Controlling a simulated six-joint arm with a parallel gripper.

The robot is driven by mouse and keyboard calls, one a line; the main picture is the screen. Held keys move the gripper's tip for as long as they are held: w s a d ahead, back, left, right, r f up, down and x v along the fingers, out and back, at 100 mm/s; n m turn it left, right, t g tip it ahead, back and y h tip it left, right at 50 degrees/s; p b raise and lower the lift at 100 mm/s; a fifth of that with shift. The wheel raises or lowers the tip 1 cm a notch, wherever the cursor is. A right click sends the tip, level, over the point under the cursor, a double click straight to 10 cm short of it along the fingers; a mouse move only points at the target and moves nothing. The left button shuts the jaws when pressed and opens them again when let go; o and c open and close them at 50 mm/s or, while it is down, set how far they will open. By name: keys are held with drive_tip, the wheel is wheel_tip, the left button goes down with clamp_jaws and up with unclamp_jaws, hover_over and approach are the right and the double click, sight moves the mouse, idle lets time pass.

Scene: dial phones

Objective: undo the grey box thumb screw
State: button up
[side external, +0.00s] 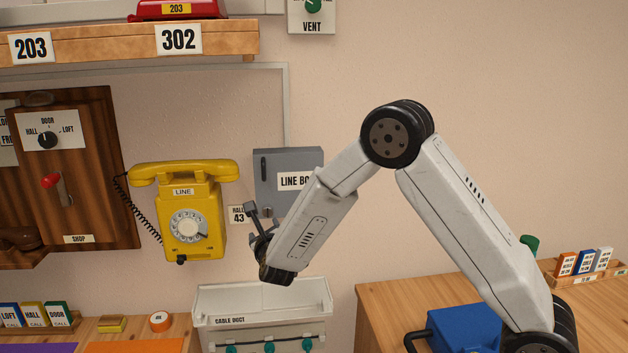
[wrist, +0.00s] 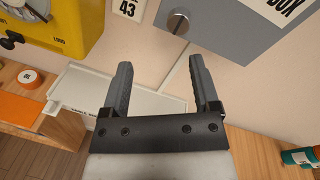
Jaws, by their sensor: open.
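The grey line box (side external: 288,163) hangs on the wall, partly covered by my arm in the side view. In the wrist view the line box (wrist: 222,28) fills the upper right. Its round metal thumb screw (wrist: 178,22) shows near the box's lower left corner. My gripper (wrist: 163,60) is open and empty in the wrist view, and its fingertips appear just below the thumb screw without visibly touching it. In the side view my gripper (side external: 252,222) is at the box's lower left, partly hidden by my arm.
A yellow dial phone (side external: 190,212) hangs on the wall left of the box, close to my gripper. A cable duct (side external: 265,300) is below my gripper. A "HALL 43" label (side external: 238,214) is beside the box. A blue case (side external: 465,328) sits on the right-hand bench.

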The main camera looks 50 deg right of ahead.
sight(268, 213)
drive_tip(key=m+h, duration=0.1)
drive_tip(key=m, duration=0.1)
drive_tip(key=d+m+h, duration=0.1)
drive_tip(key=m, duration=0.1)
drive_tip(key=shift+d+r, duration=0.1)
drive_tip(key=shift+x, duration=3.9)
drive_tip(key=shift+s+d, duration=0.1)
clamp_jaws()
